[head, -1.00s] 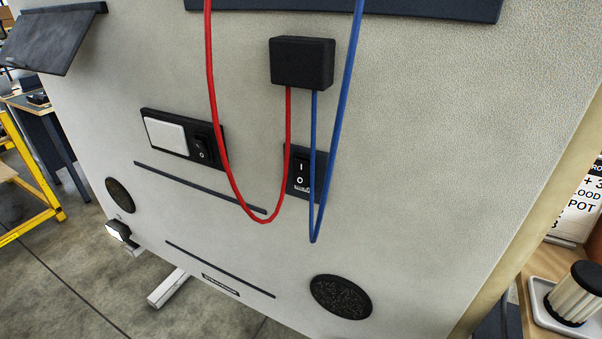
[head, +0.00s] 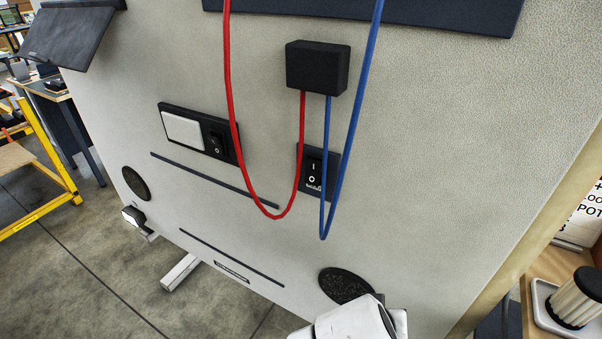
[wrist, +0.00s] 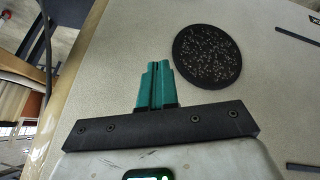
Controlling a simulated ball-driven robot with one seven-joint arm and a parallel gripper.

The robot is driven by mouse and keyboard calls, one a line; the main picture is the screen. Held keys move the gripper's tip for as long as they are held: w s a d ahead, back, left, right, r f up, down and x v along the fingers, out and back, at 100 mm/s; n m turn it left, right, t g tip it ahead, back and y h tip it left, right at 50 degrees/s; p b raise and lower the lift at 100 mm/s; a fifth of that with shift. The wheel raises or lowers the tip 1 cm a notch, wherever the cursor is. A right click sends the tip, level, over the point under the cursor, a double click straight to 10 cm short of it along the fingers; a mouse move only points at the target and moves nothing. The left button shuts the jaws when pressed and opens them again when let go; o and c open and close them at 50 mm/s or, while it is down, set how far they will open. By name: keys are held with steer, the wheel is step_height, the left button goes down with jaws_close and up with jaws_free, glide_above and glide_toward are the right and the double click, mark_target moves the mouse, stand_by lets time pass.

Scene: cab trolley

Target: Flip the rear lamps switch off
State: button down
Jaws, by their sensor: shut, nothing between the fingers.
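Two black rocker switches are on the pale textured panel. One (head: 313,171) sits in its own dark plate, marked I and O, with a small label below that is too small to read; the blue cable and red cable hang close around it. The other (head: 215,143) sits beside a white rectangle in a wider dark plate, with the red cable crossing its right end. I cannot tell from the labels which is for the rear lamps. My gripper (wrist: 157,68) has teal fingers, shut and empty, near a round black grille (wrist: 207,57) in the wrist view, apart from both switches.
A black box (head: 317,68) is on the panel above, with the red cable (head: 228,95) and blue cable (head: 352,110) looping down in front. The panel right of the cables is bare.

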steer(key=w+a+r+m+t+h+p, duration=0.1)
steer(key=w+a+r+m+t, duration=0.2)
steer(key=a+r, duration=0.9)
steer(key=m+t+h+p, duration=0.1)
steer(key=t, duration=0.2)
glide_toward(309, 179)
steer(key=v, duration=0.7)
steer(key=shift+a+f, duration=0.1)
steer(key=shift+a, duration=0.05)
steer(key=p+x, duration=0.3)
steer(key=x, duration=1.1)
